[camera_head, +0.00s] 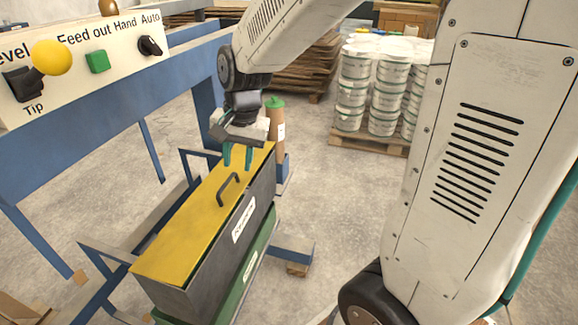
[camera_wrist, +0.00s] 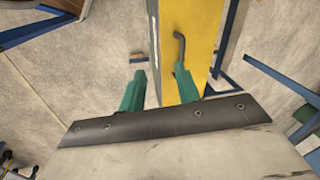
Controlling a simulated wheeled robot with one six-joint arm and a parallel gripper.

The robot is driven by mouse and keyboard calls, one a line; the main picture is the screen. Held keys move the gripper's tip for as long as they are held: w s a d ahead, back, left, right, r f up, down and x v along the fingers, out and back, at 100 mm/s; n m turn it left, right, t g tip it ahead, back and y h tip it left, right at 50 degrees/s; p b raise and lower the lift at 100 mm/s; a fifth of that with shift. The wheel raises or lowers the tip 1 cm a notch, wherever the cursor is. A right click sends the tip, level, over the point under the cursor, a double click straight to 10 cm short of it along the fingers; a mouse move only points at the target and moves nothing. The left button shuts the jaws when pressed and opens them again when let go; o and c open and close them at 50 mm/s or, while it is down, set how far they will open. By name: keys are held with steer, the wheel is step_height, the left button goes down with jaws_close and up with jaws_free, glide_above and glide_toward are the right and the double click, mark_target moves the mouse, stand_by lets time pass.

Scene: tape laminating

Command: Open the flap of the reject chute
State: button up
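The reject chute's flap (camera_head: 178,240) is a yellow lid lying flat and closed on top of a long dark grey box (camera_head: 200,282). A black bow handle (camera_head: 221,193) stands on the flap. My gripper (camera_head: 238,166) is above the far part of the flap, with its teal fingers pointing down, apart and empty. In the wrist view my gripper (camera_wrist: 160,78) shows both fingers spread, with the yellow flap (camera_wrist: 198,28) beyond them. The handle (camera_wrist: 179,48) lies just past the right finger there. I cannot tell whether that finger touches anything.
A control panel (camera_head: 120,62) with a yellow knob (camera_head: 52,57) and green button (camera_head: 97,61) is at upper left. Blue frame legs stand around the box. A brown post with a green top (camera_head: 275,125) is close behind my gripper. Stacked white buckets (camera_head: 383,95) stand farther back.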

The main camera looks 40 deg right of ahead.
steer(key=s+r+n, duration=0.3)
steer(key=s, duration=0.5)
steer(key=s+d+r+n, duration=0.1)
steer(key=s+r+n, duration=0.2)
steer(key=s, duration=0.6)
steer(key=shift+d+r+h, duration=0.25)
steer(key=shift+r+h, duration=0.15)
steer(key=shift+r, duration=0.1)
